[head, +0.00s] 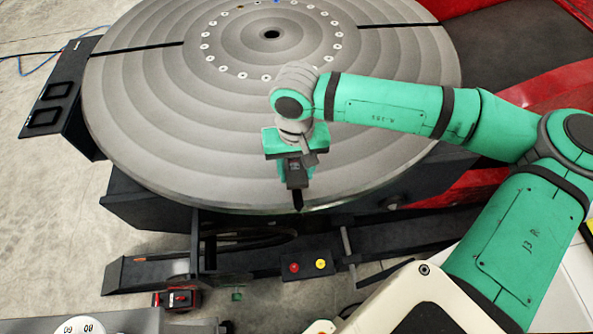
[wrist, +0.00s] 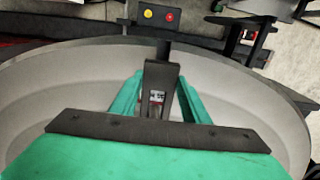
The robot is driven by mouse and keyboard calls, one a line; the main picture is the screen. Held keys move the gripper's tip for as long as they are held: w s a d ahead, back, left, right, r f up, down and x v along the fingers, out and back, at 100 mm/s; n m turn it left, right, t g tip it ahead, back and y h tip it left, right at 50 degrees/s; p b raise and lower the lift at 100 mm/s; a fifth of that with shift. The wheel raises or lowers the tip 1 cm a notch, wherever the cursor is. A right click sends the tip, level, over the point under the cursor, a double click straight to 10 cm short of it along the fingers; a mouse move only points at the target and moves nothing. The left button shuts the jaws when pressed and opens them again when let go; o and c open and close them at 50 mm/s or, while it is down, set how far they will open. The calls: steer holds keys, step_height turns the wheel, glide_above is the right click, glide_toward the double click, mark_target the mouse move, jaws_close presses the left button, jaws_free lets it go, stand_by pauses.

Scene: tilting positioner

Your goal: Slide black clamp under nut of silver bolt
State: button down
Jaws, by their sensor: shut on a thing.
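My gripper (head: 290,168) is over the near part of the round grey table (head: 150,130), close to its front rim. It is shut on the black clamp (head: 297,194), whose narrow end points down toward the rim in the head view. In the wrist view the black clamp (wrist: 161,74) sits between the two green fingers of my gripper (wrist: 158,98) and extends away from them. I cannot tell how high the clamp is above the table. I cannot make out the silver bolt or its nut in either view.
The table has a ring of small holes around a dark centre hole (head: 271,34) and dark radial slots (head: 130,48). A black box with red and yellow buttons (head: 307,265) stands below the front rim. A black bracket (head: 62,95) is at the left.

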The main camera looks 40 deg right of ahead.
mark_target(293, 162)
steer(key=shift+w+d, duration=0.15)
steer(key=shift+w, duration=0.15)
stand_by(0.4)
steer(key=shift+w+d, duration=0.2)
steer(key=shift+w, duration=0.15)
steer(key=shift+w+d, duration=0.15)
steer(key=shift+w, duration=0.05)
stand_by(0.4)
steer(key=shift+w+d, duration=0.25)
steer(key=shift+w, duration=0.15)
steer(key=shift+w, duration=0.15)
stand_by(0.5)
steer(key=shift+w+d, duration=0.4)
steer(key=shift+w, duration=0.1)
steer(key=shift+w+d, duration=0.15)
steer(key=shift+w, duration=0.1)
stand_by(0.6)
steer(key=shift+f, duration=0.2)
stand_by(0.4)
